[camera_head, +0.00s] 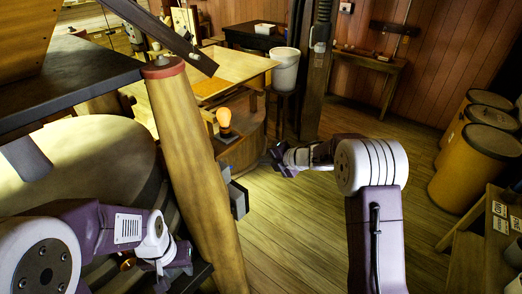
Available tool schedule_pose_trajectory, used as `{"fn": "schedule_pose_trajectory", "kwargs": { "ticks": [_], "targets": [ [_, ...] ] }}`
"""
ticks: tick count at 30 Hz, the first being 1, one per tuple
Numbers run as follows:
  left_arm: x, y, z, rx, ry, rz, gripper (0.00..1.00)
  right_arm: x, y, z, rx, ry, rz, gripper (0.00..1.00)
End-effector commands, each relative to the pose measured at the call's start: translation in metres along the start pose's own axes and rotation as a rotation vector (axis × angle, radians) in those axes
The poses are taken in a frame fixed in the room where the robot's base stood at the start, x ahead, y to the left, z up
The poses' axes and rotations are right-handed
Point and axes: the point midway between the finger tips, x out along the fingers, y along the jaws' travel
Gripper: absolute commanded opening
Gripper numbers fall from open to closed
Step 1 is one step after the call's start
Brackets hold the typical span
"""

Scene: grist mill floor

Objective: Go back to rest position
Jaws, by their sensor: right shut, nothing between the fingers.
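My left arm comes in at the lower left. Its purple and white wrist and gripper (172,260) are beside the thick wooden post (195,165). The post and shadow hide the fingertips, so I cannot tell how the jaws stand. My right arm rises from the bottom right of centre and bends to the left at its white joint. My right gripper (277,158) points left over the plank floor (305,225). It is shut and empty, clear of the post and the furniture.
A round millstone casing (95,150) and a dark ledge (75,72) crowd the left. A lit lamp (224,120) stands behind the post. A white bucket (285,68) is further back. Yellow drums (475,165) and a wooden step shelf (480,245) stand right. The middle floor is open.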

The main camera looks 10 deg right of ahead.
Motion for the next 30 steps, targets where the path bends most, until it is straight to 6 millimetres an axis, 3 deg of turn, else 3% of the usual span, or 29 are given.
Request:
{"fn": "schedule_pose_trajectory", "kwargs": {
  "ticks": [5,8,11,14,17,18,22,25,27,30],
  "targets": [
    [0.01,0.0,0.001,0.0,0.0,0.0,0.36,0.005,-0.002,-0.003,-0.01,0.0,0.008,0.0],
    [0.037,-0.001,0.004,0.0,0.0,0.0,0.36,-0.002,0.016,-0.013,-0.051,-0.019,0.06,0.0],
    [0.067,-0.001,0.007,0.0,0.0,0.0,0.36,-0.023,0.012,-0.019,0.145,-0.137,0.101,0.0],
    [0.082,-0.002,0.009,0.0,0.0,0.0,0.36,-0.05,-0.033,-0.012,0.535,-0.319,0.064,0.0],
    [0.092,-0.002,0.01,0.0,0.0,0.0,0.36,-0.08,-0.107,-0.025,0.986,-0.497,-0.023,0.0],
    [0.095,-0.002,0.01,0.0,0.0,0.0,0.36,-0.092,-0.138,-0.036,1.159,-0.562,-0.067,0.0],
    [0.095,-0.002,0.01,0.0,0.0,0.0,0.36,-0.129,-0.222,-0.093,1.659,-0.759,-0.235,0.0],
    [0.093,-0.002,0.009,0.0,0.0,0.0,0.36,-0.149,-0.261,-0.137,1.935,-0.885,-0.362,0.0],
    [0.093,-0.002,0.009,0.0,0.0,0.0,0.36,-0.159,-0.275,-0.16,2.074,-0.955,-0.426,0.0],
    [0.093,-0.002,0.009,0.0,0.0,0.0,0.36,-0.167,-0.282,-0.178,2.195,-1.029,-0.475,0.0]
  ]
}}
